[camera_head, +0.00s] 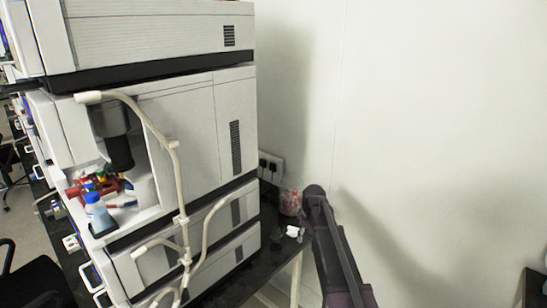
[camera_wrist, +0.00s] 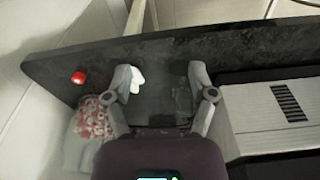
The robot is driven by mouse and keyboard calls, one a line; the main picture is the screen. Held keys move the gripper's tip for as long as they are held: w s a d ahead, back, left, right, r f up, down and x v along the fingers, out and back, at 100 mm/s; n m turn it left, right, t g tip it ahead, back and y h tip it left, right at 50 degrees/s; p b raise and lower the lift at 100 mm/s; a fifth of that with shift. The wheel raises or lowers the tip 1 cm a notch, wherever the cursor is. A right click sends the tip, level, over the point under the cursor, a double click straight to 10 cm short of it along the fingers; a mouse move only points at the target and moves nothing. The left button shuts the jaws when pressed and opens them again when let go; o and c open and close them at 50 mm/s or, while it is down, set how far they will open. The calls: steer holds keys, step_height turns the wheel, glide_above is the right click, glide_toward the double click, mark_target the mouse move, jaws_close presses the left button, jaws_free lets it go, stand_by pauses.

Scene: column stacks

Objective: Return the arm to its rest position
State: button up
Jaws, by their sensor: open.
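My gripper (camera_wrist: 162,88) is in the wrist view, with its two fingers spread apart and nothing between them. It is over the dark bench top (camera_wrist: 255,47). A small white object (camera_wrist: 137,80) lies by the left finger, partly hidden by it; I cannot tell whether they touch. In the head view my dark arm rises at the lower right beside the bench end, and the gripper's fingers cannot be made out there.
A tall stack of white instrument modules (camera_head: 190,110) stands left of my arm. A clear container with red-and-white contents (camera_wrist: 92,122) and a red round object (camera_wrist: 78,77) are near the bench end. A blue-capped bottle (camera_head: 97,212) sits in the stack. A plain wall is at right.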

steer(key=s+r+m+p, duration=0.1)
steer(key=s+m, duration=0.3)
steer(key=s, duration=0.8)
steer(key=s+r+m+g+h+p, duration=0.1)
steer(key=s+r+m, duration=0.1)
steer(key=s, duration=1.1)
steer(key=shift+d+m+p, duration=0.15)
steer(key=shift+m+p, duration=0.25)
steer(key=shift+m, duration=0.5)
